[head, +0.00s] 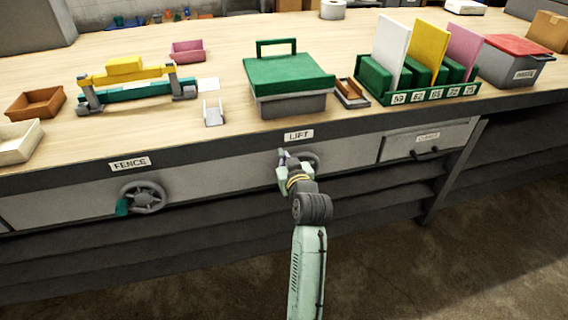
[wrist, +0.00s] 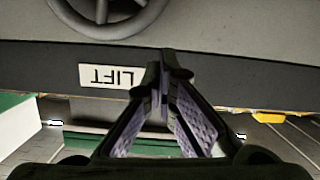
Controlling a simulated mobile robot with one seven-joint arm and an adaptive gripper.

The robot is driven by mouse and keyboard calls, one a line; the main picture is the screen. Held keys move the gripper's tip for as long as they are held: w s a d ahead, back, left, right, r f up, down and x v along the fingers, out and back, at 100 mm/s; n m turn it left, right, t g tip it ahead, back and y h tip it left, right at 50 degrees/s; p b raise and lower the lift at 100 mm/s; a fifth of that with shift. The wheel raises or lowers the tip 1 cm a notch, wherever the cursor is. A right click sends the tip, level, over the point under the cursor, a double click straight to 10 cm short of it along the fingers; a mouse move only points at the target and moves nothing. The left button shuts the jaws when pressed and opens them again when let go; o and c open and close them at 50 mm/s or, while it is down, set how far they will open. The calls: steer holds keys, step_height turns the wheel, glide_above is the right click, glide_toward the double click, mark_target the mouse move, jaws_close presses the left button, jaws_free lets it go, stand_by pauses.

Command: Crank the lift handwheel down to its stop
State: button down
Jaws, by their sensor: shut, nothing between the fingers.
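The LIFT handwheel (head: 313,161) is a grey wheel on the front panel, under the LIFT label (head: 299,135). My gripper and forearm cover much of it in the head view. In the wrist view part of its rim and spokes (wrist: 107,18) shows at the top edge, with the upside-down LIFT label (wrist: 108,76) below. Its crank knob cannot be made out. My gripper (head: 283,156) is in front of the panel, at the wheel's left side in the head view. In the wrist view its fingertips (wrist: 164,68) meet, empty, and appear apart from the visible rim.
A FENCE handwheel (head: 146,197) with a teal knob sits further left on the same panel. A drawer (head: 428,142) is at the right. The benchtop above holds a green-topped block (head: 289,77), a card rack (head: 425,97) and bins. Open floor lies in front.

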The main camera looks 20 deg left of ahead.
steer(key=shift+w+a+f, duration=0.1)
steer(key=shift+w+f, duration=0.1)
steer(key=shift+f, duration=0.5)
steer(key=shift+w+f, duration=0.15)
steer(key=shift+f, duration=0.6)
steer(key=shift+w+a+f, duration=0.1)
steer(key=shift+w+f, duration=0.1)
steer(key=shift+f, duration=0.5)
steer(key=shift+s+a+f+n+b, duration=0.15)
steer(key=shift+f+n+b, duration=0.25)
steer(key=shift+f+b, duration=0.35)
